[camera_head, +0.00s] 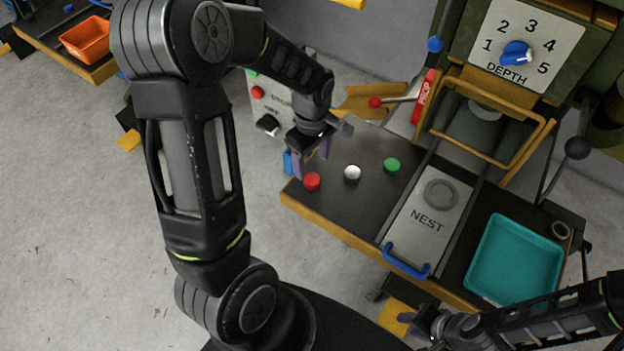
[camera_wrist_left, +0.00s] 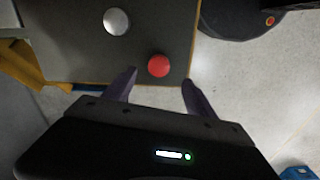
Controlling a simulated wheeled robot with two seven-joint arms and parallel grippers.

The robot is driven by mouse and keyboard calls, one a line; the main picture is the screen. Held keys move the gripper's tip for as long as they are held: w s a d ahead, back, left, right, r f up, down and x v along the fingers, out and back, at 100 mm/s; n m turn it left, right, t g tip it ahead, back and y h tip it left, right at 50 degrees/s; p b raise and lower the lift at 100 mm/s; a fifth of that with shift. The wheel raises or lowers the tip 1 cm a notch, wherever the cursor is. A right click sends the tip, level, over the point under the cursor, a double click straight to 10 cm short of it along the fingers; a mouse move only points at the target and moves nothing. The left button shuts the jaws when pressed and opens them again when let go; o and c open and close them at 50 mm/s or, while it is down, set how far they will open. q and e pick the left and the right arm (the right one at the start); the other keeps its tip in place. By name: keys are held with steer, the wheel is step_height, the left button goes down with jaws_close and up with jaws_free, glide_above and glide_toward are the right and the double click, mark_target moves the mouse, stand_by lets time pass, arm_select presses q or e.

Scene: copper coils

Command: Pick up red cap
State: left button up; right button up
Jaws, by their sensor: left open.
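The red cap (camera_head: 312,181) sits on the dark tabletop near its left front corner. It also shows in the left wrist view (camera_wrist_left: 159,66), just beyond and between the fingertips. My left gripper (camera_head: 307,160) is above the table's left edge, close behind the red cap in the head view. In the left wrist view its purple fingers (camera_wrist_left: 159,80) are apart with nothing between them. My right gripper (camera_head: 420,325) is at the bottom right, below the table's front edge; its fingers are too unclear to read.
A white cap (camera_head: 352,173) and a green cap (camera_head: 392,165) stand in a row right of the red cap. Further right are the NEST plate (camera_head: 425,225) with a blue handle (camera_head: 405,264) and a teal tray (camera_head: 515,257). A control box (camera_head: 272,108) stands behind the left gripper.

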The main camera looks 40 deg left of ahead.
mark_target(312, 178)
arm_select(q)
steer(key=shift+f, duration=1.1)
steer(key=shift+w+f+p, duration=0.1)
steer(key=shift+f+p, duration=0.55)
steer(key=shift+f, duration=1.95)
steer(key=shift+c, duration=0.2)
jaws_close()
steer(key=shift+r, duration=0.15)
step_height(312, 178, up, 10)
steer(key=b, duration=0.1)
